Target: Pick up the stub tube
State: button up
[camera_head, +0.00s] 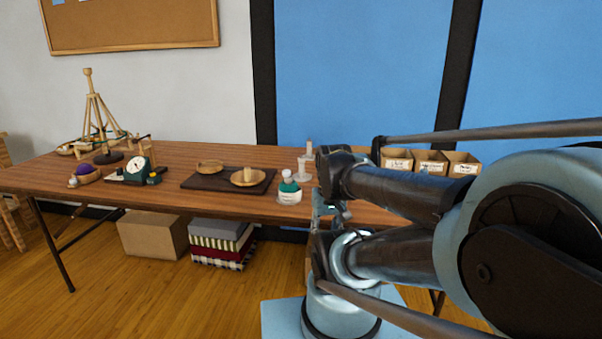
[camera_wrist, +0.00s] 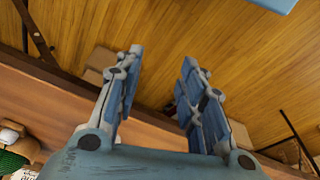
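Clear, pale upright pieces (camera_head: 302,168) stand on the wooden table just behind the green-and-white bottle in the head view; one may be the stub tube, but they are too small to tell. My gripper (camera_wrist: 161,60) is open in the wrist view, its two blue-grey fingers apart with nothing between them. Beyond the fingers are the table's edge and the floor. The stub tube cannot be made out in the wrist view. In the head view my arm covers the table just right of the clear pieces, and my fingers are not clearly seen.
The green-and-white bottle (camera_head: 289,189) stands near the table's front edge. A dark tray (camera_head: 209,182) with two shallow bowls, a small scale (camera_head: 136,170) and a wooden stand (camera_head: 92,105) are farther left. Labelled boxes (camera_head: 431,163) line the back right. A carton (camera_head: 152,236) and folded cloths (camera_head: 220,243) lie underneath.

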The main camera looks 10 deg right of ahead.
jog(key=r, duration=0.2)
notch_tip(320, 180, up, 17)
jog(key=n+t+y, duration=0.1)
jog(key=n+t, duration=0.1)
jog(key=n, duration=0.1)
send_over(300, 165)
jog(key=s+d, duration=0.2)
jog(key=s, duration=0.2)
jog(key=x, duration=1.6)
jog(key=shift+w+f, duration=0.3)
jog(key=shift+w, duration=0.05)
jog(key=c, duration=0.8)
